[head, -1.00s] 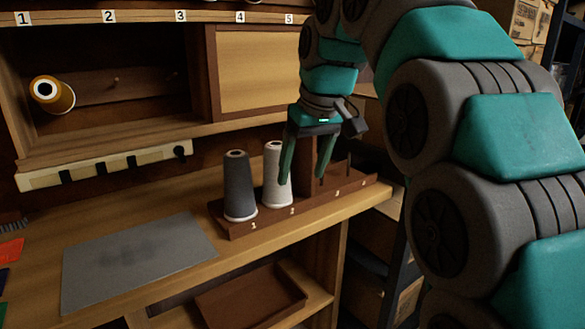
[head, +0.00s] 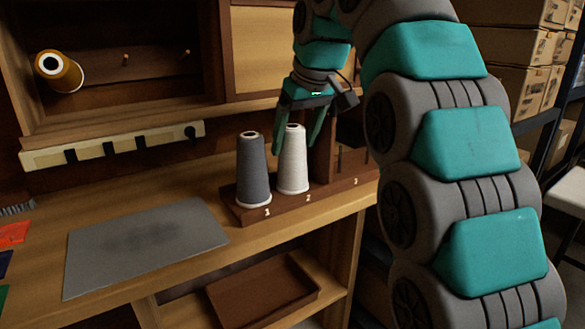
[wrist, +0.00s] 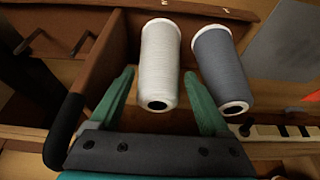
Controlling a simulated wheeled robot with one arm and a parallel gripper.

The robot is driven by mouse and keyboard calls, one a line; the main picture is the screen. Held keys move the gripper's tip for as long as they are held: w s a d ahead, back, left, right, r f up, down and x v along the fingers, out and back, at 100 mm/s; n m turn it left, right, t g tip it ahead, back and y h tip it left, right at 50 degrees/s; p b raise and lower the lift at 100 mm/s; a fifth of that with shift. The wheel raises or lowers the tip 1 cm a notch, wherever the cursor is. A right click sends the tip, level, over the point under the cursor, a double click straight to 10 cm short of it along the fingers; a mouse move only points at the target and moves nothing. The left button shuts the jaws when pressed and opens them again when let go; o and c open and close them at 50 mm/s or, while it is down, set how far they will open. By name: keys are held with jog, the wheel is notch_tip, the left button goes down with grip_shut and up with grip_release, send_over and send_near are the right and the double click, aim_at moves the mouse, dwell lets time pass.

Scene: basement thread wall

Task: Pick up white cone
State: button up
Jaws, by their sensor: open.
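The white cone (head: 293,162) stands upright on the rack (head: 240,214) at the place marked 2. It also shows in the wrist view (wrist: 159,60), its holed top toward me. My gripper (head: 298,140) is open at the cone's upper part. In the wrist view my gripper (wrist: 158,73) has one green finger on each side of the white cone, with gaps showing. I cannot tell exactly how far down the fingers reach. The grey cone (head: 252,170) stands at place 1; in the wrist view the grey cone (wrist: 220,70) is just outside the right finger.
A yellow cone (head: 60,72) sits on a peg in the wall cubby. A grey mat (head: 145,245) lies on the worktop at left. A brown tray (head: 262,295) is on the shelf below. Bare pegs (head: 340,158) stand at the rack's right, beyond an upright divider.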

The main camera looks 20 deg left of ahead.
aim_at(292, 150)
jog(key=shift+x, duration=1.75)
jog(key=shift+d, duration=0.1)
grip_shut()
jog(key=shift+r, duration=0.15)
